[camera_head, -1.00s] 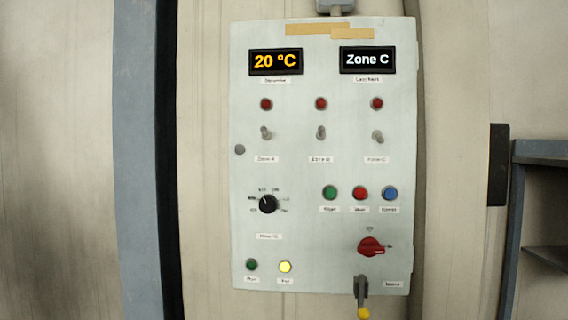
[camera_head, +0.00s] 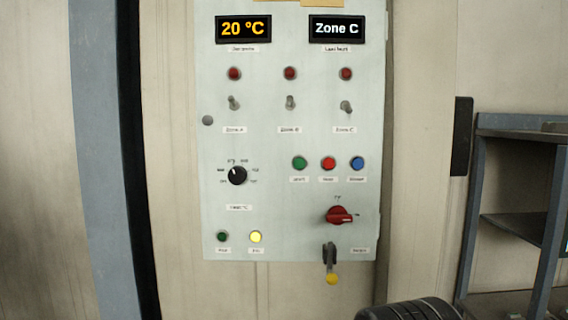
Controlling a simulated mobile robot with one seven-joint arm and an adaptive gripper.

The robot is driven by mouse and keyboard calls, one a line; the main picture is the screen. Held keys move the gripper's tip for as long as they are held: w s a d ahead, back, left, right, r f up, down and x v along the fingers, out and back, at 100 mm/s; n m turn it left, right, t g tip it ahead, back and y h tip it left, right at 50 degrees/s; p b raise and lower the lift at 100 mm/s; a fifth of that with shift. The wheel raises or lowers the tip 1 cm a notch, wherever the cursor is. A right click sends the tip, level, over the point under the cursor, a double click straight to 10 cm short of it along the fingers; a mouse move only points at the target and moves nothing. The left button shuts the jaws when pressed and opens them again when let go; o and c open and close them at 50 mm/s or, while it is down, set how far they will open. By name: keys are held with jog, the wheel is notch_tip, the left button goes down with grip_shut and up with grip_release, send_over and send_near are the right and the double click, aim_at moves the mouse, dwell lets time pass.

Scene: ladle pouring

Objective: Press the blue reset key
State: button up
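The blue key (camera_head: 358,163) is a small round button on the pale control panel (camera_head: 270,205), rightmost in a row with a green button (camera_head: 299,163) and a red button (camera_head: 328,163). A small label sits under each, too blurred to read surely. Nothing covers the blue key. A dark ribbed rounded part shows at the bottom edge, right of the panel; I cannot tell whether it is part of my arm. No gripper fingers are in view.
A grey shelf (camera_head: 515,135) stands at the right.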

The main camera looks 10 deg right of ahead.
grip_shut()
dwell(1.2)
